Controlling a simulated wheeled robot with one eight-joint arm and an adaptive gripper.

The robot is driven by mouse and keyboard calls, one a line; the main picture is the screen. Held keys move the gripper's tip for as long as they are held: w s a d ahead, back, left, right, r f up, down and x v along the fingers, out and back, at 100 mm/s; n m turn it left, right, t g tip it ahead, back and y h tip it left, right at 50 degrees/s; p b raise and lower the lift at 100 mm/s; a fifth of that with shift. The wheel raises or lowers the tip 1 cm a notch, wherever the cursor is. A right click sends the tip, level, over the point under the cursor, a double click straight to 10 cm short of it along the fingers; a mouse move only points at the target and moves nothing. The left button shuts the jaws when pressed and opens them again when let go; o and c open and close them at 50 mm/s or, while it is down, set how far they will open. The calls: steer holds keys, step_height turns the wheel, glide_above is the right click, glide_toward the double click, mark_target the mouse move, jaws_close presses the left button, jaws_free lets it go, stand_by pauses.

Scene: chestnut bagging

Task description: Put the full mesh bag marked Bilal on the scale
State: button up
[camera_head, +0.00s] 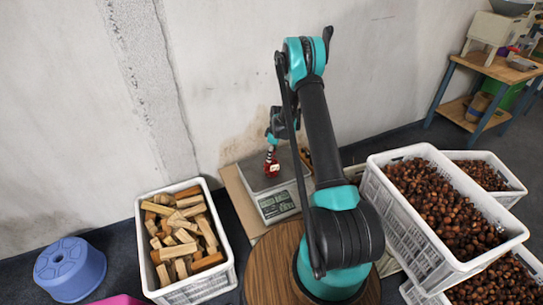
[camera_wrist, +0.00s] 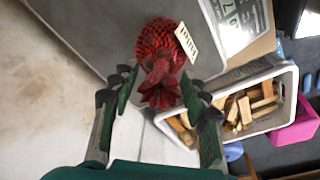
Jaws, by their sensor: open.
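A red mesh bag (camera_wrist: 160,45), full and gathered at its neck, sits on the grey scale (camera_wrist: 85,30). It also shows small in the head view (camera_head: 272,166), on the plate of the scale (camera_head: 279,208). A white tag (camera_wrist: 186,43) hangs on it; its dark lettering is too small to read surely. My gripper (camera_wrist: 158,92) is open, with one finger on each side of the bag's tufted top and gaps to both. In the head view my gripper (camera_head: 272,146) is just above the bag. The bag's underside is hidden.
A white crate of wood blocks (camera_head: 185,245) stands left of the scale, with a blue stool (camera_head: 70,268) beyond. White crates of chestnuts (camera_head: 440,200) stand to the right. A wooden table (camera_head: 490,70) is at the back right. The wall is close behind the scale.

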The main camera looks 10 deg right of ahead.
mark_target(274, 161)
steer(key=s+d+r+m, duration=0.1)
steer(key=s+r, duration=0.3)
steer(key=r, duration=0.6)
steer(key=s+d+r+m, duration=0.2)
steer(key=s+r, duration=0.2)
steer(key=r, duration=0.6)
steer(key=s+r+m+t, duration=0.25)
steer(key=s+r, duration=0.45)
steer(key=s, duration=0.4)
steer(key=s+d+m+h, duration=0.1)
steer(key=s+d+m, duration=0.2)
steer(key=s, duration=1.8)
steer(key=f+m+t, duration=0.1)
steer(key=m, duration=0.3)
steer(key=shift+s+h, duration=0.3)
steer(key=shift+a, duration=0.1)
